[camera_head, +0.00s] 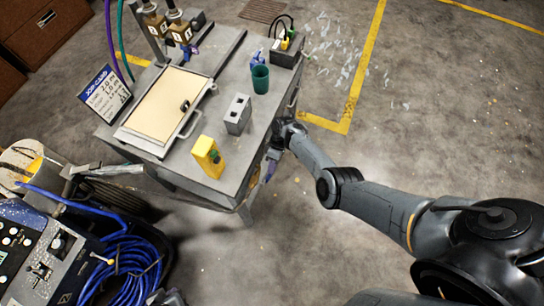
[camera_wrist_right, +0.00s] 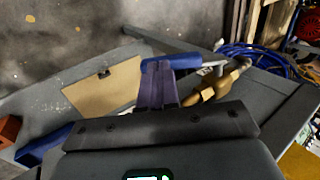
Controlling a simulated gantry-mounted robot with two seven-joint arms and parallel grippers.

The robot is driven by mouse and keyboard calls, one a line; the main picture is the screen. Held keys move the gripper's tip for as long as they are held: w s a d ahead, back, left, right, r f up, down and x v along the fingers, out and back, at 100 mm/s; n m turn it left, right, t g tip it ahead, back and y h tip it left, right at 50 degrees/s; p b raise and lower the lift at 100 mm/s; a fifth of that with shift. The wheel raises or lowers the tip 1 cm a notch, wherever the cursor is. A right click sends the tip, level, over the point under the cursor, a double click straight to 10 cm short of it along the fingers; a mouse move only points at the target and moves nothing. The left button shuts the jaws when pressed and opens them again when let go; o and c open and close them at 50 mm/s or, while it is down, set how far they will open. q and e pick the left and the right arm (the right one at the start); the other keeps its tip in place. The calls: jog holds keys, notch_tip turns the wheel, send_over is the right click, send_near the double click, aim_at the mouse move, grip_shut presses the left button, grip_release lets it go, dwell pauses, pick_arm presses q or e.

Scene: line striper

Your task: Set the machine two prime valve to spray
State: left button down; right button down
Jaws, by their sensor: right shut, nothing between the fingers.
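Two brass valve bodies, one to the left (camera_head: 155,25) and one to the right (camera_head: 180,31), stand at the bench's far left end in the head view. Their small tags are too small to read. A blue-purple lever shows by the right one (camera_head: 190,49). My right gripper (camera_head: 269,170) is beside the bench's right edge, partly hidden by its own arm. In the right wrist view its purple fingers (camera_wrist_right: 158,88) are shut and empty. A blue bar (camera_wrist_right: 171,63) shows at their tips; I cannot tell whether they touch. A brass fitting (camera_wrist_right: 222,84) is just right. My left gripper is out of view.
A machine with coiled blue hose (camera_head: 125,268) stands lower left. The floor right of the bench is open.

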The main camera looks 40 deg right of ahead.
aim_at(270, 177)
jog(key=shift+s+a+f+b, duration=0.1)
jog(key=shift+f+b, duration=0.15)
jog(key=shift+f, duration=0.3)
jog(key=shift+s+a+f+b, duration=0.1)
jog(key=shift+f+b, duration=0.15)
jog(key=shift+f, duration=0.3)
jog(key=shift+b+x, duration=0.3)
jog(key=shift+x, duration=1.65)
jog(key=shift+s+a+f+b, duration=0.35)
jog(key=shift+a+f, duration=0.1)
jog(key=shift+a, duration=0.15)
jog(key=shift+s+a+f, duration=0.1)
